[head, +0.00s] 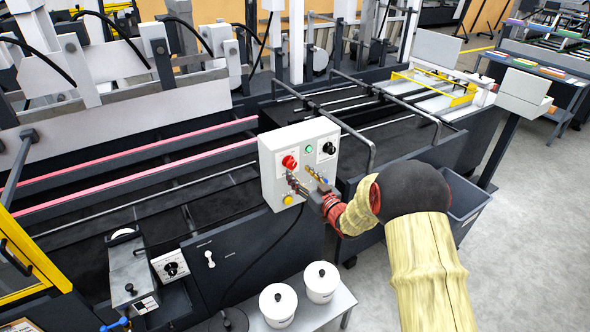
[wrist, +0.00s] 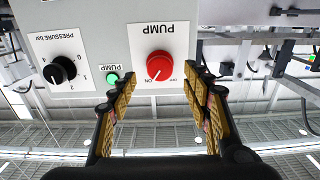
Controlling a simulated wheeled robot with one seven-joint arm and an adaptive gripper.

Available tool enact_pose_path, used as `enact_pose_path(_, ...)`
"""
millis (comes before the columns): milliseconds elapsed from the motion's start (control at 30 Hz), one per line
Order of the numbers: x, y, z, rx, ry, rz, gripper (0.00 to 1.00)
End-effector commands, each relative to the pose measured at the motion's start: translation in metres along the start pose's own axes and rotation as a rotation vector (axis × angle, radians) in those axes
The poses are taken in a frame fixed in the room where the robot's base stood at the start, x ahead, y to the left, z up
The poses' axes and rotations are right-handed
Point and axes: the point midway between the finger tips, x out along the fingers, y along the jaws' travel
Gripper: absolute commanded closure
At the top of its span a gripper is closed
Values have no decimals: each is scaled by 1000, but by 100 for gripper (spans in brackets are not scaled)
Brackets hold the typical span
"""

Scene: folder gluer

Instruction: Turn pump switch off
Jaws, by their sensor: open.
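The pump switch is a round red knob (head: 290,162) on the front of a light grey control box (head: 267,178). In the wrist view, which shows the panel upside down, the red knob (wrist: 159,66) sits under a PUMP label, with ON and OFF marks at its edge. A pale mark on the knob appears to point towards ON. My gripper (head: 307,180) is open and empty, just in front of the panel. In the wrist view its yellow-padded fingers (wrist: 162,84) stand either side of the knob's line, apart from it.
A green PUMP lamp (wrist: 112,77) and a black pressure knob (wrist: 59,70) are beside the switch. A yellow button (head: 288,199) is low on the box. Machine rails (head: 140,152) lie left, a tube frame (head: 372,150) right. Two white tubs (head: 278,305) (head: 321,282) stand below.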

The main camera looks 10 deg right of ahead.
Motion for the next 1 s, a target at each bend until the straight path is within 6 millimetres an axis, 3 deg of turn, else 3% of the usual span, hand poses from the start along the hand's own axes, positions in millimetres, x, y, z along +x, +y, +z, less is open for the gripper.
enact_pose_path(100,18,-1,2,0,-2,-1,51)
enact_pose_path(300,36,0,1,1,-2,1,51)
enact_pose_path(633,40,0,1,1,-2,1,51)
enact_pose_path(1000,40,0,1,0,-2,1,72)
